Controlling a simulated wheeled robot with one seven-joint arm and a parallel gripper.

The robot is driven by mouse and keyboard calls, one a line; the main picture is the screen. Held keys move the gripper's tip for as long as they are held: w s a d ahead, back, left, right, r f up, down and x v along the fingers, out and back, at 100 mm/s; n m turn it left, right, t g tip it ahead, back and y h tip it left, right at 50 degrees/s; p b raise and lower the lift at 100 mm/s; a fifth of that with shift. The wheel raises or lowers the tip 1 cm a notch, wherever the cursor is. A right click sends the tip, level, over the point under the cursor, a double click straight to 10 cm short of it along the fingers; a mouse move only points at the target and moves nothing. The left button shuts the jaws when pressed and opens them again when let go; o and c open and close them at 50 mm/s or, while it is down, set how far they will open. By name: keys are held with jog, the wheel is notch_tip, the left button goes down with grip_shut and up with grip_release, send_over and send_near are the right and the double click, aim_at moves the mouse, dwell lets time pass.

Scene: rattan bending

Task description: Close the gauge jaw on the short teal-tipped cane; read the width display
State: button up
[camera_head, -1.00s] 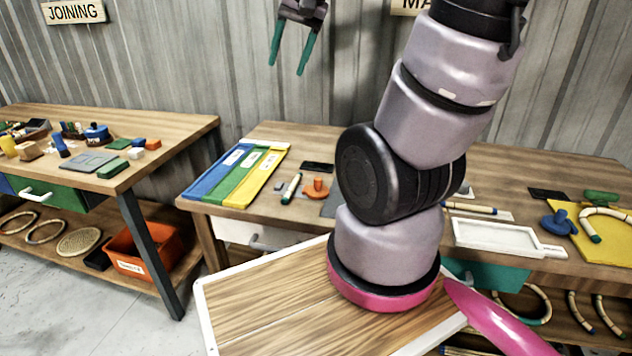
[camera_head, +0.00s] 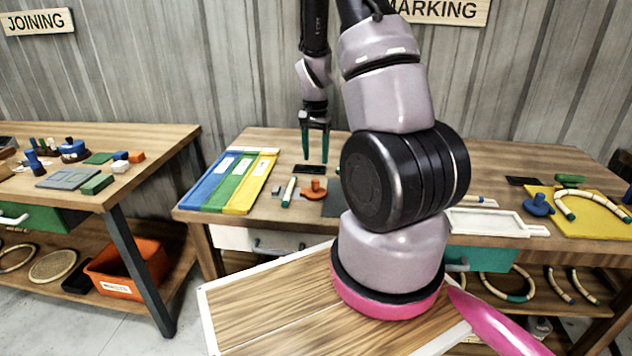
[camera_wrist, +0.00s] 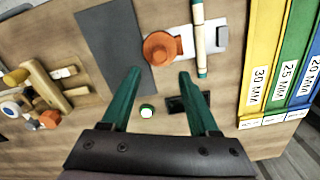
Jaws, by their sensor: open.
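The short cane (camera_head: 289,192) lies on the middle table, pale with dark teal ends. It also shows in the wrist view (camera_wrist: 199,42), lying across a light plate. The orange gauge jaw (camera_head: 314,188) is beside it; in the wrist view the jaw (camera_wrist: 162,48) has a round knob. My gripper (camera_head: 315,158) is open and empty above the table near the display.
Blue, green and yellow strips (camera_head: 242,182) lie left of the cane, marked in millimetres in the wrist view. A dark grey mat (camera_wrist: 116,42) lies beside the jaw. A small green-and-white round piece (camera_wrist: 147,112) shows between my fingers. A white tray (camera_head: 484,233) is to the right.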

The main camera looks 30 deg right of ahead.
aim_at(315, 180)
notch_tip(315, 180, down, 9)
jog(key=shift+f, duration=0.15)
jog(key=shift+c, duration=0.3)
